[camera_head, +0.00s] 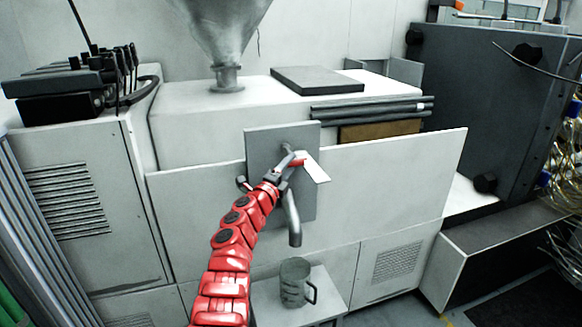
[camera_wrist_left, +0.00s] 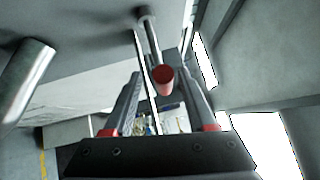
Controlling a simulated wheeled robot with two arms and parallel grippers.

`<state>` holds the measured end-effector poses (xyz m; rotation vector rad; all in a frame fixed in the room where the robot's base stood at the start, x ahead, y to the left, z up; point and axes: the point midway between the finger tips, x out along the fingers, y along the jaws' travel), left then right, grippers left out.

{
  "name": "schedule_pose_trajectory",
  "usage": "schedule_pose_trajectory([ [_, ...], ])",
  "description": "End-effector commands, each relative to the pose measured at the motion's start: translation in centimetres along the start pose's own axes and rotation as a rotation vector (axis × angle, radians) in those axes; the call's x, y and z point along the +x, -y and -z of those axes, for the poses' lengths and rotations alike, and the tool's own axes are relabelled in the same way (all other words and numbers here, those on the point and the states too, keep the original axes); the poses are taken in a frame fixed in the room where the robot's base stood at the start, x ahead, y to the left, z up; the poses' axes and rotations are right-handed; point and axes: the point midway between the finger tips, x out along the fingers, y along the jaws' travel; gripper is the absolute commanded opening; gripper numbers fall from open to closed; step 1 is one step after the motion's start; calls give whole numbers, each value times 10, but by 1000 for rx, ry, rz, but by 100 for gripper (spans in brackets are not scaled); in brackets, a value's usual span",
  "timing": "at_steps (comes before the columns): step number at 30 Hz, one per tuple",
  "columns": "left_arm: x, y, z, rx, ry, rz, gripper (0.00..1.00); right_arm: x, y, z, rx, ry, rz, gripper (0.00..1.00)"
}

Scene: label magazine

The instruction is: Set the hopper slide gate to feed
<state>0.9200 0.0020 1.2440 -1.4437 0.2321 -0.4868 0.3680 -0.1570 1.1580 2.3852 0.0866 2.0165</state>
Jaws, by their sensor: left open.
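A grey plate (camera_head: 262,148) on the front of the white machine carries a short lever with a red end (camera_head: 299,161). In the left wrist view the red knob (camera_wrist_left: 163,79) sits at the end of a metal rod (camera_wrist_left: 152,38). A thin pale plate (camera_head: 314,169) lies beside the lever. My left gripper (camera_head: 287,174) is at the lever. Its two fingers are apart, with the red knob showing between them in the wrist view; I cannot tell whether either finger touches it. My right gripper is not in view.
A metal spout (camera_head: 292,219) slants down below the lever, close to my left arm. A grey mug (camera_head: 295,281) stands below it on a white ledge (camera_head: 329,289). A metal hopper cone (camera_head: 222,30) rises above the machine. A large dark block (camera_head: 480,110) stands at right.

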Motion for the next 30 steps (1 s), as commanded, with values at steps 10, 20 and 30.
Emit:
schedule_pose_trajectory([
  [10,10,5,1,10,-5,4,57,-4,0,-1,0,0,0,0],
  [20,10,4,2,9,-6,2,34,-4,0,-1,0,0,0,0],
  [30,10,4,2,9,-6,2,0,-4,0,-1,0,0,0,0],
])
